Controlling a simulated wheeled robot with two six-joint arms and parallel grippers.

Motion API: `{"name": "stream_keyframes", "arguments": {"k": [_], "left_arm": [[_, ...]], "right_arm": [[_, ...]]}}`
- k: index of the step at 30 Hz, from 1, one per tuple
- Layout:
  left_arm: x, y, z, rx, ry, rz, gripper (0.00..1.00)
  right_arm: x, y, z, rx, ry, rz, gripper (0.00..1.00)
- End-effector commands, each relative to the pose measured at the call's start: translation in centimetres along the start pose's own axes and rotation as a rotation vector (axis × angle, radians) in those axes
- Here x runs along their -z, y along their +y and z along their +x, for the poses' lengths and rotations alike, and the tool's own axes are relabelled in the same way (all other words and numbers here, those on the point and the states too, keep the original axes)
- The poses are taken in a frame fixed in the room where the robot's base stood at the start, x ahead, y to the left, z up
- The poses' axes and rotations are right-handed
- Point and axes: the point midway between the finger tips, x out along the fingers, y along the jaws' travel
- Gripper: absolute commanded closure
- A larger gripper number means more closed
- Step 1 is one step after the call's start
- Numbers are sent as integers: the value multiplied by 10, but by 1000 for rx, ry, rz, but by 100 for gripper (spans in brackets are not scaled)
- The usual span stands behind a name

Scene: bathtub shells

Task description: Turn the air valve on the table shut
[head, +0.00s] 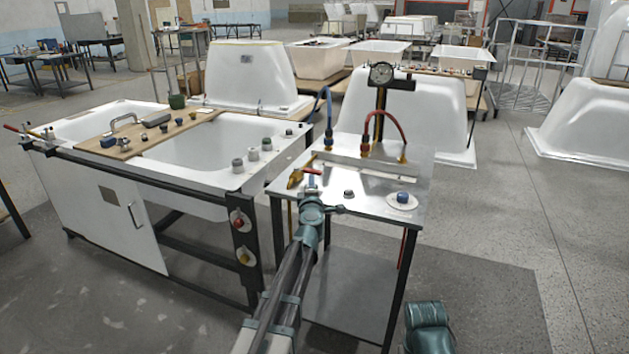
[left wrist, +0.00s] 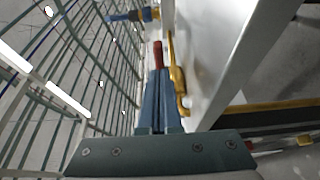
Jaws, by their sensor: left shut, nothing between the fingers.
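The air valve shows as a brass body (head: 295,179) with a red lever (head: 312,171) at the left front edge of the metal table (head: 365,190). My left gripper (head: 311,189) is at that edge, shut and empty, just in front of the lever. In the left wrist view the shut fingers (left wrist: 158,80) point at the red lever (left wrist: 157,53), which shows right at their tips. I cannot tell whether they touch. Brass parts (left wrist: 178,82) lie close to the right of the fingers, along the table side.
A blue hose (head: 329,103) and a red hose (head: 397,122) rise from the table, near a gauge (head: 381,74) on a post. A blue button (head: 402,197) sits at the front right. A white tub bench (head: 215,150) stands close on the left. The floor at right is open.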

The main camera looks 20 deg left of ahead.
Motion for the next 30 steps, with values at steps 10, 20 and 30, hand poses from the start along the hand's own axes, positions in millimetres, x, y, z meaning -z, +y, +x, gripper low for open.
{"name": "stream_keyframes", "arguments": {"k": [10,20,30], "left_arm": [[-15,0,-73,0,-2,0,100],[-30,0,-106,0,2,0,100],[-55,4,-111,-27,-115,94,100]], "right_arm": [[0,0,0,0,0,0,50],[0,0,0,0,0,0,50],[0,0,0,0,0,0,50]]}}
